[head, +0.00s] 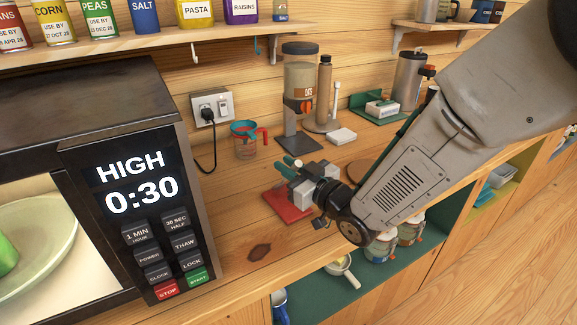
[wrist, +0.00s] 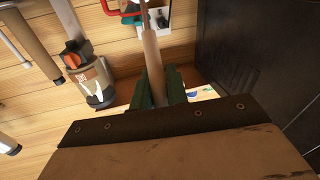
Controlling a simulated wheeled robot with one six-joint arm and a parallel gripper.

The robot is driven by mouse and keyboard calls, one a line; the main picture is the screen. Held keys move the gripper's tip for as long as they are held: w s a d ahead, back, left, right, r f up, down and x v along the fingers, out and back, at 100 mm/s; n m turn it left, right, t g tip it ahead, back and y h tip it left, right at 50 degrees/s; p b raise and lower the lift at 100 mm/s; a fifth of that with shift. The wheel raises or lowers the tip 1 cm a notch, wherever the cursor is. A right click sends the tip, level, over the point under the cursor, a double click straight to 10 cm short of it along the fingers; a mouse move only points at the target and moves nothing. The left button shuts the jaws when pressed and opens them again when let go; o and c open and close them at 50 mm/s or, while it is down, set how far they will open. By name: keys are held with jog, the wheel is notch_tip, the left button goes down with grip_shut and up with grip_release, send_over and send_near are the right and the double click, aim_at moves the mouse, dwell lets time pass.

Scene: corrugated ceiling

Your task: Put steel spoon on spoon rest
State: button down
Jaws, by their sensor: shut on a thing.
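My gripper (head: 286,166) is above the counter, right of the microwave, with its green fingers pointing toward the back wall. I cannot make out the spoon in the head view. A flat red piece (head: 287,206), which looks like the spoon rest, lies on the counter below my gripper and is partly covered by it.
A microwave (head: 120,150) stands close on the left. A red-handled measuring cup (head: 246,146) and a dispenser (head: 299,90) stand behind my gripper, near the wall outlet (head: 211,109). Bare counter (head: 235,235) shows in front. Jars (head: 381,245) stand on the shelf below.

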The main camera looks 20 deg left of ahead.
jog(key=shift+f, duration=0.15)
jog(key=c, duration=1.4)
grip_release()
jog(key=shift+c, duration=0.2)
jog(key=shift+o, duration=0.3)
